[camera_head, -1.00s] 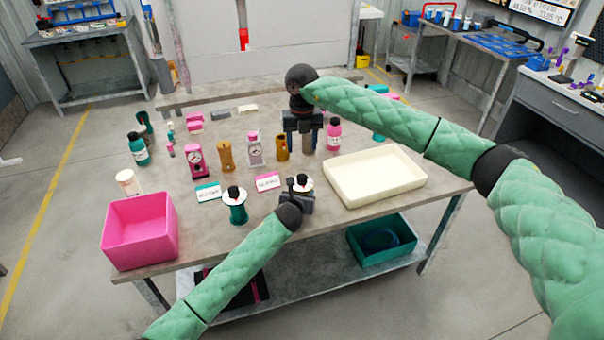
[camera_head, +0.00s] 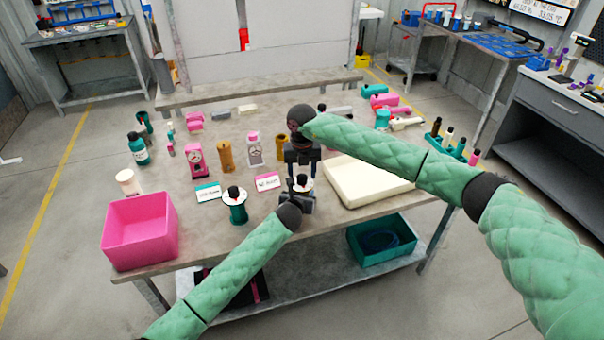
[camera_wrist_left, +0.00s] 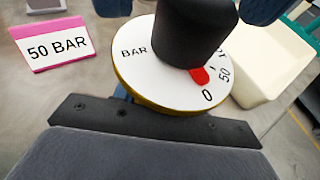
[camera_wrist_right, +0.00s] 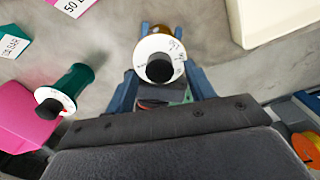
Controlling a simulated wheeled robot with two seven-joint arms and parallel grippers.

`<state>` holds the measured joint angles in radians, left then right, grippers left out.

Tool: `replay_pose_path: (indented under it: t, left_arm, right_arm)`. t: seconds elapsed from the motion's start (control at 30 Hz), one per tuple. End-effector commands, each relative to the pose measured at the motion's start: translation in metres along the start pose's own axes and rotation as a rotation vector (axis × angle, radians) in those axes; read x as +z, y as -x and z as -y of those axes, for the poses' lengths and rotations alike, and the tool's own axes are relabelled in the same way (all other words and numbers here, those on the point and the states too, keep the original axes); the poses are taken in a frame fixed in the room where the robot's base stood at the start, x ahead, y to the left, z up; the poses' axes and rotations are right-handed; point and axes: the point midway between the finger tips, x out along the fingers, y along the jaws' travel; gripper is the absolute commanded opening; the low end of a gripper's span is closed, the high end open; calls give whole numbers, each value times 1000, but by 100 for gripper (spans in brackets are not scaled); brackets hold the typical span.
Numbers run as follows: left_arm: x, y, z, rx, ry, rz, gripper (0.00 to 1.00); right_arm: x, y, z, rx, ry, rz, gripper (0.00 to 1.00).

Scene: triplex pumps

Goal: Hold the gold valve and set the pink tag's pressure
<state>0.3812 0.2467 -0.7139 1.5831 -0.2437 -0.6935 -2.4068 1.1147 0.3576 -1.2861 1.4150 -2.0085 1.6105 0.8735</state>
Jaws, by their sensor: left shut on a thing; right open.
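The gold valve (camera_head: 304,182) has a white dial, a gold rim in the left wrist view (camera_wrist_left: 150,98) and a black knob (camera_wrist_left: 192,30). Its red pointer (camera_wrist_left: 200,76) lies near the 0 and 50 marks. My left gripper (camera_head: 301,196) is shut on the valve below the dial; its grip is mostly hidden. My right gripper (camera_head: 302,166) is open above the valve. In the right wrist view its blue fingers (camera_wrist_right: 163,75) lie on either side of the knob. The pink tag (camera_head: 267,182) stands left of the valve and reads 50 BAR in the left wrist view (camera_wrist_left: 57,45).
A teal valve (camera_head: 236,206) and teal-edged tag (camera_head: 208,192) stand to the left, near a pink bin (camera_head: 140,230). A cream tray (camera_head: 365,185) lies close on the right, partly behind my right arm. Pumps and bottles stand farther back.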

Motion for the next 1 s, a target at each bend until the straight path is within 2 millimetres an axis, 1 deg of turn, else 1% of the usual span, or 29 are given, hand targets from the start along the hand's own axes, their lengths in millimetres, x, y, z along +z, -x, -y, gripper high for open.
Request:
replay_pose_path:
  t: [0.13, 0.4, 0.47, 0.5, 0.57, 0.6, 0.63, 0.67, 0.87, 1.0]
  left_arm:
    - [0, 0, 0, 0, 0, 0, 7]
    - [0, 0, 0, 0, 0, 0, 7]
    - [0, 0, 0, 0, 0, 0, 7]
    - [0, 0, 0, 0, 0, 0, 7]
    - [0, 0, 0, 0, 0, 0, 7]
    - [0, 0, 0, 0, 0, 0, 7]
    - [0, 0, 0, 0, 0, 0, 7]
    - [0, 0, 0, 0, 0, 0, 7]
    - [0, 0, 0, 0, 0, 0, 7]
    - [0, 0, 0, 0, 0, 0, 7]
  right_arm:
    - [0, -6, 0, 1, 0, 1, 54]
    - [0, -8, 0, 1, 0, 1, 54]
    - [0, -8, 0, 1, 0, 1, 44]
    - [0, -8, 0, 1, 0, 1, 36]
    - [0, -8, 0, 1, 0, 1, 25]
    - [0, -8, 0, 1, 0, 1, 17]
    - [0, -8, 0, 1, 0, 1, 11]
    - [0, -8, 0, 1, 0, 1, 9]
    - [0, -7, 0, 0, 13, 1, 9]
    - [0, -7, 0, 0, 56, 1, 9]
